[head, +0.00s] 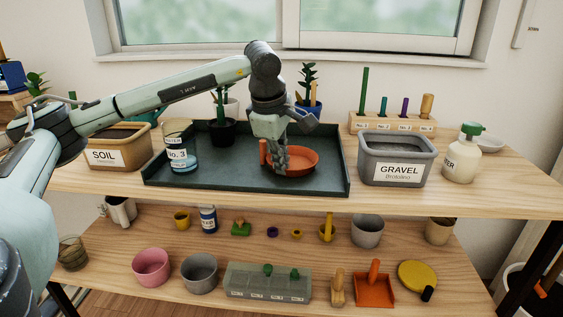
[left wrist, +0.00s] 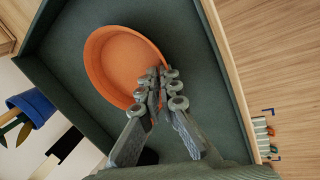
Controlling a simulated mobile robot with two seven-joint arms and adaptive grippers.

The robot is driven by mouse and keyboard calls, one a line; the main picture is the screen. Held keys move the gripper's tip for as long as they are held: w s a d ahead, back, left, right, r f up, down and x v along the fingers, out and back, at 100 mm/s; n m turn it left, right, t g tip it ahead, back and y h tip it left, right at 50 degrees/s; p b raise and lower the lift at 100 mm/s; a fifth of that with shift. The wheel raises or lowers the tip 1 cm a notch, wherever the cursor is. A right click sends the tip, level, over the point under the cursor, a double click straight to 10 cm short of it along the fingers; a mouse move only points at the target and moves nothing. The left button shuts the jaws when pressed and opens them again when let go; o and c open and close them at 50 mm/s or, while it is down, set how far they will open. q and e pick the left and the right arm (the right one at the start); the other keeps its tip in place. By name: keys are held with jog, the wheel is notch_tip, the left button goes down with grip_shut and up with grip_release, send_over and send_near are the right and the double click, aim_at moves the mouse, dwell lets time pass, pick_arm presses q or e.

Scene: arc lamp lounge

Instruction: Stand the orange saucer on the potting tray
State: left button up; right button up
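My left gripper (head: 281,160) reaches down over the saucer's left part in the head view. In the left wrist view, the saucer (left wrist: 122,62) lies open side up and the fingers of the left gripper (left wrist: 158,88) are closed together at its rim, which runs in between the tips. The fingers hide that piece of rim. The tray (left wrist: 205,85) surrounds it. My right gripper is not in view.
The soil bin (head: 118,148) is left of the tray, the gravel bin (head: 396,160) right. A small upright orange piece (head: 264,152) shows beside the gripper.

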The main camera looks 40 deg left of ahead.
pick_arm(q)
jog(key=shift+o, duration=2.4)
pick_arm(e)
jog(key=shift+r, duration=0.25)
pick_arm(q)
jog(key=shift+r, duration=0.1)
jog(key=shift+r, duration=0.25)
jog(key=v, duration=1.1)
jog(key=shift+r+p, duration=0.3)
jog(key=shift+p, duration=0.05)
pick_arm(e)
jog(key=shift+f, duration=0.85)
pick_arm(q)
jog(key=shift+s+d, duration=0.1)
